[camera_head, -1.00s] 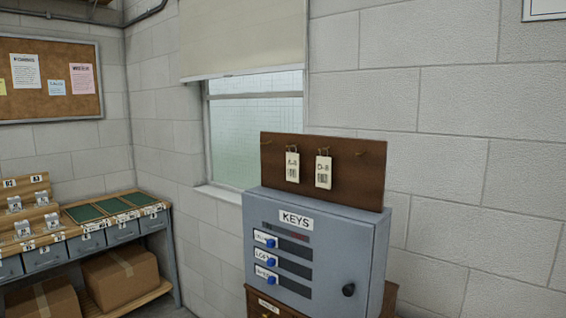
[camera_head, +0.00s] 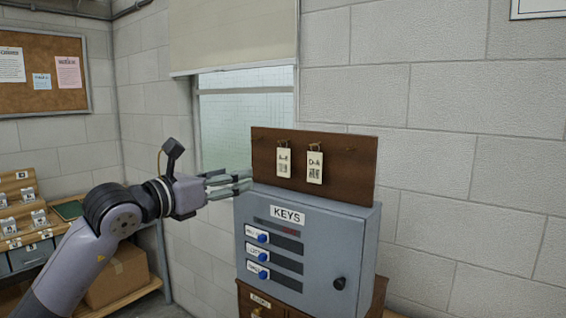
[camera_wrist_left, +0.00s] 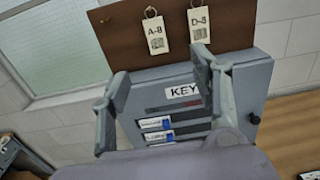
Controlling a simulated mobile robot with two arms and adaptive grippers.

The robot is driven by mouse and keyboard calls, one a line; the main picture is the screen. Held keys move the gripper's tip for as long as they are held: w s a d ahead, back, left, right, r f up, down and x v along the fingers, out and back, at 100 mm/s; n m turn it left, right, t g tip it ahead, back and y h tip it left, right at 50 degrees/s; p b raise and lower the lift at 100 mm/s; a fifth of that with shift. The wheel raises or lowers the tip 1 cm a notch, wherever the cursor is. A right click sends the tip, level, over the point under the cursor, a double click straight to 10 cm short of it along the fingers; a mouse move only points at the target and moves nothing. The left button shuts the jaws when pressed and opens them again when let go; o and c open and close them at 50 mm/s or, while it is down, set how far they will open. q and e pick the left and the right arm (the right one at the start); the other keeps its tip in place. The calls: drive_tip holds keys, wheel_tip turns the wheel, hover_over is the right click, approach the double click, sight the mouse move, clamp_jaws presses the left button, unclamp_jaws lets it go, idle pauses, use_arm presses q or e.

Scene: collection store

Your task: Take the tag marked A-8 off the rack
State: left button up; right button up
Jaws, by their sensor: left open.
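The tag marked A-8 (camera_head: 284,163) hangs from a hook on the brown wooden rack (camera_head: 345,172). My left gripper (camera_head: 250,180) is open and empty, just left of the rack and below the level of the A-8 tag's middle. In the wrist view its fingers (camera_wrist_left: 158,85) stand apart. My right gripper is not in view.
A grey key cabinet (camera_head: 310,240) marked KEYS stands directly under the rack, with blue knobs and a black knob on its front. A window (camera_head: 245,115) is behind to the left. A shelf with drawers and boxes (camera_head: 120,275) stands at the left.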

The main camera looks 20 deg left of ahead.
use_arm(q)
drive_tip(key=p, duration=0.7)
approach(283, 161)
drive_tip(key=x, duration=0.4)
drive_tip(key=p+x, duration=0.2)
drive_tip(key=shift+w+d+r+p, duration=0.2)
drive_tip(key=shift+w+r+p, duration=0.05)
drive_tip(key=shift+w+p, duration=0.1)
drive_tip(key=shift+w+d+f, duration=0.2)
drive_tip(key=shift+w+f, duration=0.05)
drive_tip(key=shift+w, duration=0.3)
drive_tip(key=shift+c, duration=0.2)
drive_tip(key=c, duration=0.8)
